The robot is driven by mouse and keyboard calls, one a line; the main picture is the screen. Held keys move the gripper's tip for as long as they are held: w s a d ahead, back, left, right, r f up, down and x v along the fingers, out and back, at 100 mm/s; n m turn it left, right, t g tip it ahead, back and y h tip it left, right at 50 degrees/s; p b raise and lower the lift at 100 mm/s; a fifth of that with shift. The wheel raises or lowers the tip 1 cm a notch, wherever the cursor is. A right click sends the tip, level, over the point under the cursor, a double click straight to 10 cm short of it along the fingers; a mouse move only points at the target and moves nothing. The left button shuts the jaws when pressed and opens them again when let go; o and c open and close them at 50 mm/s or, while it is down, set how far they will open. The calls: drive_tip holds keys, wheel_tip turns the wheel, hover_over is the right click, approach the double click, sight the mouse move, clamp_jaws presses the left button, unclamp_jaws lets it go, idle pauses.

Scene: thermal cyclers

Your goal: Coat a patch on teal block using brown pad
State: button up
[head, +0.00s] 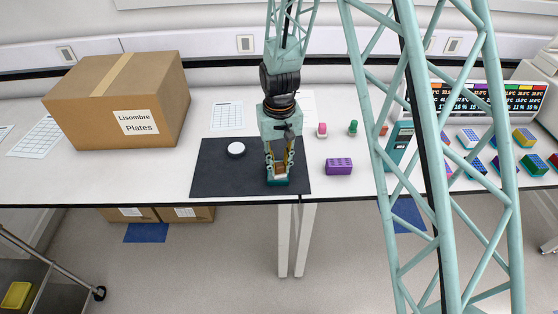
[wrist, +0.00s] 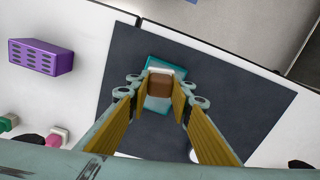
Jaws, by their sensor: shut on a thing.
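The teal block (head: 283,182) sits on the black mat near its front right side; it also shows in the wrist view (wrist: 178,72). My gripper (head: 279,165) points down over the block. In the wrist view its fingers (wrist: 160,88) are shut on the brown pad (wrist: 160,84), which is over the block's top face. A pale strip (wrist: 160,70) shows along the pad's far edge; I cannot tell whether it is part of the pad or of the block. Whether the pad touches the block is hidden.
The black mat (head: 215,178) also carries a white round dish (head: 236,149). A purple block (head: 339,166) stands right of the mat, with a pink piece (head: 321,129) and a green piece (head: 353,127) behind it. A cardboard box (head: 95,105) fills the table's left.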

drive_tip(key=shift+s+a, duration=0.1)
drive_tip(key=shift+s, duration=1.55)
drive_tip(key=shift+a, duration=0.2)
drive_tip(key=shift+w+a, duration=0.35)
drive_tip(key=shift+w, duration=0.25)
drive_tip(key=shift+w+d, duration=0.25)
drive_tip(key=shift+w, duration=0.45)
drive_tip(key=shift+w+d+p, duration=0.15)
drive_tip(key=shift+w+p, duration=0.25)
drive_tip(key=shift+w, duration=3.5)
drive_tip(key=shift+f, duration=0.1)
drive_tip(key=shift+s+a+b, duration=0.15)
drive_tip(key=shift+s+b, duration=0.85)
drive_tip(key=shift+s, duration=1.55)
drive_tip(key=shift+s+a+b, duration=0.1)
drive_tip(key=shift+s+b, duration=0.9)
drive_tip(key=shift+s, duration=1.55)
wheel_tip(320, 180, up, 5)
drive_tip(key=shift+w+f+p, duration=0.1)
drive_tip(key=shift+p, duration=1)
wheel_tip(320, 180, up, 4)
drive_tip(key=shift+f+p, duration=0.2)
drive_tip(key=shift+p, duration=0.55)
drive_tip(key=shift+w, duration=0.1)
